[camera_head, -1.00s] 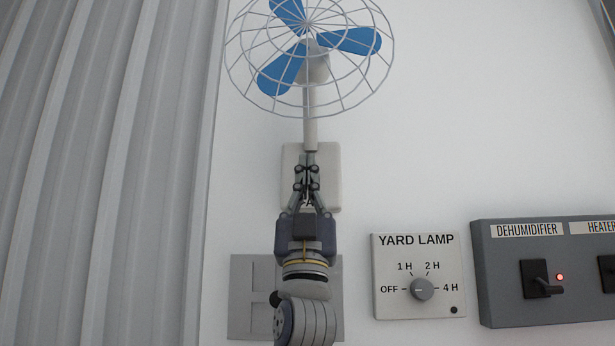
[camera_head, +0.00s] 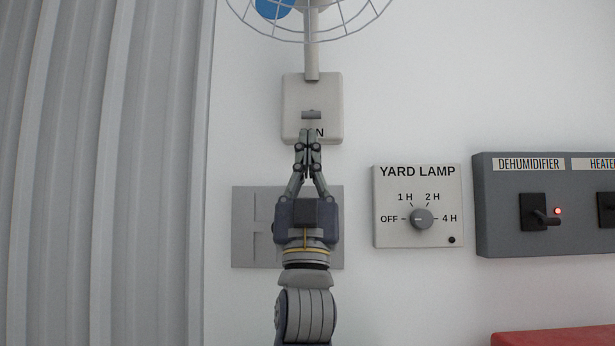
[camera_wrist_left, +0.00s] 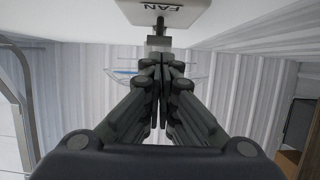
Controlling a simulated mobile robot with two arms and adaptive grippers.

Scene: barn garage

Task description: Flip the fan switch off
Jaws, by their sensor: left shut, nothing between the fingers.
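The fan switch is a pale wall box (camera_head: 297,95) with a small grey lever (camera_head: 312,114) sticking out of its front. The box also shows in the left wrist view (camera_wrist_left: 150,14), with an upside-down FAN label, and the lever (camera_wrist_left: 158,42) is just beyond the fingertips there. My left gripper (camera_head: 308,134) is shut and empty, in front of the box's lower edge, just below the lever in the head view. It covers part of the lettering. I cannot tell whether it touches the lever. The blue-bladed caged fan (camera_head: 273,9) is above, mostly out of frame.
A grey wall plate (camera_head: 244,230) is behind my left arm. To the right are a YARD LAMP dial panel (camera_head: 390,235) and a grey panel (camera_head: 500,240) with a DEHUMIDIFIER switch and a lit red lamp. Corrugated metal (camera_head: 100,170) fills the left. Something red (camera_head: 555,338) is at lower right.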

